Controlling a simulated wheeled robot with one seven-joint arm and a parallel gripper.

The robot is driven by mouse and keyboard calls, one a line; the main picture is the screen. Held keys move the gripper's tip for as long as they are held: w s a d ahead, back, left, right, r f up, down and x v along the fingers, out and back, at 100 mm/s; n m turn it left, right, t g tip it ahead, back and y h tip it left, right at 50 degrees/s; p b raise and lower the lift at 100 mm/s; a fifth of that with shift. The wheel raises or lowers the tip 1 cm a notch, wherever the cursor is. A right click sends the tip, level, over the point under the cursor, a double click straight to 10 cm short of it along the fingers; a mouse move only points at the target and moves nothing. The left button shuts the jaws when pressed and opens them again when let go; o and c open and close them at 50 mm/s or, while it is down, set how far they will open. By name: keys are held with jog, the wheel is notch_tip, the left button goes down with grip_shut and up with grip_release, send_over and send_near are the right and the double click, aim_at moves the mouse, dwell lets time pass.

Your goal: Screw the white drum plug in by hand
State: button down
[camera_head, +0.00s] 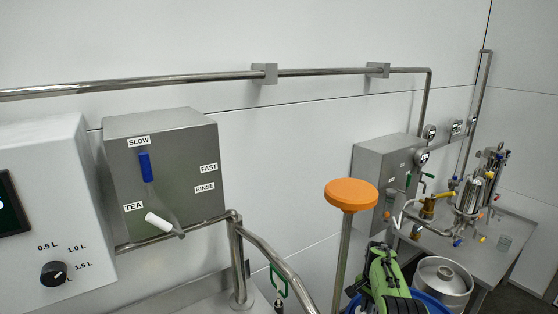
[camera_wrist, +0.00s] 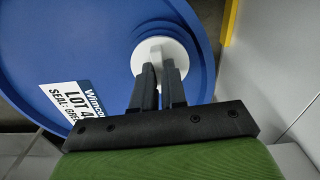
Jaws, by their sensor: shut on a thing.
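The white drum plug (camera_wrist: 178,50) sits at the top of the blue drum (camera_wrist: 90,45), near its rim, in the wrist view. My gripper (camera_wrist: 161,70) is shut on the plug's raised white grip, with one dark finger on each side. In the head view my green and black gripper (camera_head: 385,270) points down over the blue drum (camera_head: 432,302), at the bottom of the picture. It hides most of the drum there, and the plug is not visible in that view. The plug's thread and the hole under it are hidden.
A steel keg (camera_head: 443,275) stands close to the right of the drum. A steel table (camera_head: 510,235) with valves and gauges is farther right. An orange-topped post (camera_head: 350,195) stands left of my gripper. A yellow edge (camera_wrist: 229,22) runs beside the drum.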

jog(key=shift+m, duration=0.9)
jog(key=m, duration=0.3)
jog(key=m, duration=0.2)
jog(key=shift+f+m, duration=0.1)
jog(key=shift+m, duration=0.9)
jog(key=shift+m, duration=1.7)
